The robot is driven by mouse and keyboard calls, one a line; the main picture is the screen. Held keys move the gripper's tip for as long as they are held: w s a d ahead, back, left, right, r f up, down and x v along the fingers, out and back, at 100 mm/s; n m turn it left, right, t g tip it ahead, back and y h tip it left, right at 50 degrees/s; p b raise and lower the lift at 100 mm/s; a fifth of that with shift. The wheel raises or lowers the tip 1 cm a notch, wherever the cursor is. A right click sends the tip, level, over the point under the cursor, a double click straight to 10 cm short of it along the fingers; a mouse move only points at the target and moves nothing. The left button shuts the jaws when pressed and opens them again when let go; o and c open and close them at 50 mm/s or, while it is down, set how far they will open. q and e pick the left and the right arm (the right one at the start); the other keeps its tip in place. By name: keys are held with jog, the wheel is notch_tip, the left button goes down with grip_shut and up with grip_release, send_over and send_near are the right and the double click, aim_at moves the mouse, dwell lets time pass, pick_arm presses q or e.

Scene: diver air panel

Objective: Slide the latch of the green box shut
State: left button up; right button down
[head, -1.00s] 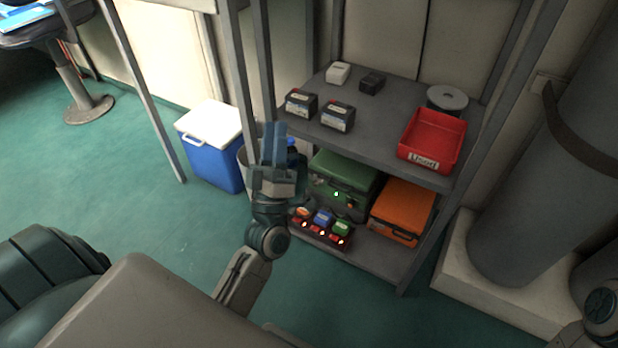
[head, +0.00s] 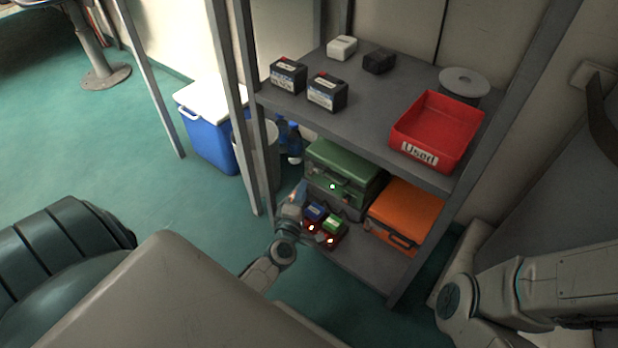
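The green box (head: 350,158) sits on the lower shelf, below the shelf board, with its front facing me. A small bright green spot (head: 333,187) shows on its front; the latch is too small to make out clearly, so I cannot tell its position. My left gripper (head: 298,192) is in front of the shelf, just left of and below the green box's front, apart from it in the picture. Its fingers are small and seen end-on, so I cannot tell whether they are open. My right arm shows at the lower right, but its gripper is not in view.
A red charger-like tray (head: 325,236) with colored blocks lies in front of the green box, close to my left gripper. An orange box (head: 405,208) stands to the right. Above are a red "Used" bin (head: 437,130) and batteries (head: 327,92). A shelf post (head: 245,95) stands left.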

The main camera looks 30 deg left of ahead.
aim_at(309, 174)
pick_arm(q)
jog(key=b+x, duration=0.1)
jog(key=x, duration=0.5)
jog(key=shift+w+a, duration=0.1)
jog(key=shift+w, duration=0.25)
grip_shut()
